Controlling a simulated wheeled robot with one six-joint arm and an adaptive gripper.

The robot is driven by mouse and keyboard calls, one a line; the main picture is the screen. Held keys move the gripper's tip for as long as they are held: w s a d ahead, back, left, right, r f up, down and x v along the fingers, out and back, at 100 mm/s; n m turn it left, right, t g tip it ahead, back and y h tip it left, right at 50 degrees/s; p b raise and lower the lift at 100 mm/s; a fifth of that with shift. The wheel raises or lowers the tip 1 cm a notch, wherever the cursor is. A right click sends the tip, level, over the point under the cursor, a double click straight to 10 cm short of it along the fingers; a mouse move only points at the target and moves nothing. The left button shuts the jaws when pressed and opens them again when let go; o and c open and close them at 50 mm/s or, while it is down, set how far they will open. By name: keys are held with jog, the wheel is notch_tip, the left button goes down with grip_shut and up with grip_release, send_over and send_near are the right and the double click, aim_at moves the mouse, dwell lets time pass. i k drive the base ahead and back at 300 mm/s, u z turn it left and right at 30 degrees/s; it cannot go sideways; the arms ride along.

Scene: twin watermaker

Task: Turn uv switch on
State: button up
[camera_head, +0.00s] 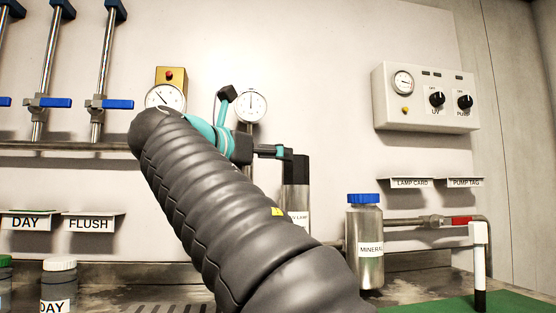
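The UV switch (437,98) is a round black knob on the front of a white control box (389,104) on the wall at the upper right. A "UV" label sits below it. Its pointer setting is too small to read surely. A like knob labelled "PUMP" (464,102) is just to its right. My gripper (276,152) is mid-picture, beyond my dark ribbed arm, well left of the box and apart from the switch. It appears side-on, near a dark-topped cylinder (296,170); whether its fingers are open or touching that cylinder cannot be told.
The control box also has a gauge (403,82). Below it are "LAMP CARD" (411,184) and "PUMP TAG" (465,183) holders and a pipe with a red handle (462,221). A blue-capped bottle (365,245) stands lower centre. Bare wall lies between gripper and box.

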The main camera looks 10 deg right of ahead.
aim_at(438, 98)
jog(key=k, duration=1)
